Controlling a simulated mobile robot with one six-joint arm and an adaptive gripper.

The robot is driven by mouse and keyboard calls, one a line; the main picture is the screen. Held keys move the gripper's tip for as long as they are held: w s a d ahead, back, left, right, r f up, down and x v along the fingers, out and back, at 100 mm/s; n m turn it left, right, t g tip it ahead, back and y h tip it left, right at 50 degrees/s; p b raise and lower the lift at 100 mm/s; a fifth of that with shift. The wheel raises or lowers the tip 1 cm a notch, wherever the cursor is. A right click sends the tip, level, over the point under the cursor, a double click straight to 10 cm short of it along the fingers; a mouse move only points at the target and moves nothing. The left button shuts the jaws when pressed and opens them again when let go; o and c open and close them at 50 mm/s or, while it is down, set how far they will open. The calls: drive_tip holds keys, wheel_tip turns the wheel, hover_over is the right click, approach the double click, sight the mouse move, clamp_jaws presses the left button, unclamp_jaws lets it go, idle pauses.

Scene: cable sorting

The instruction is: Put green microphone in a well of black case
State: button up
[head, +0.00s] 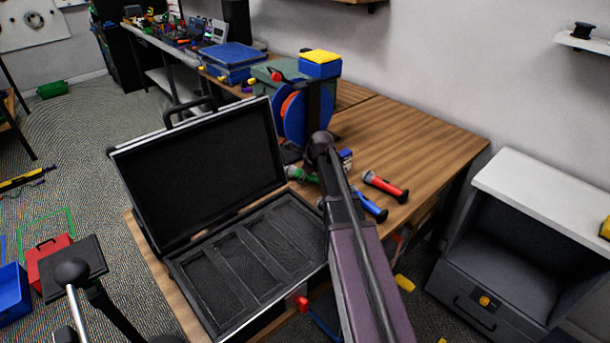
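The green microphone (303,175) lies on the wooden table, right of the open black case (177,258). Its grey head points left, and its right end is hidden behind my arm. The case's lid stands raised at the back. Its dark foam base has several long wells side by side, and those I can see look empty. My arm reaches up from the bottom, across the right edge of the case, with its far joint just above and right of the green microphone. My gripper cannot be made out; the arm hides that area.
A red microphone (385,186) and a blue microphone (371,208) lie right of my arm. A cable reel (292,115) with a yellow-topped box (320,64) stands behind. The table's right part is clear. A grey cabinet (500,285) stands at right; red (48,258) and blue bins are on the left.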

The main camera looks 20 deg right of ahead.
drive_tip(key=shift+r, duration=0.15)
drive_tip(key=p+v, duration=1.1)
drive_tip(key=v, duration=0.1)
idle(0.7)
drive_tip(key=shift+s+a, duration=0.1)
idle(0.6)
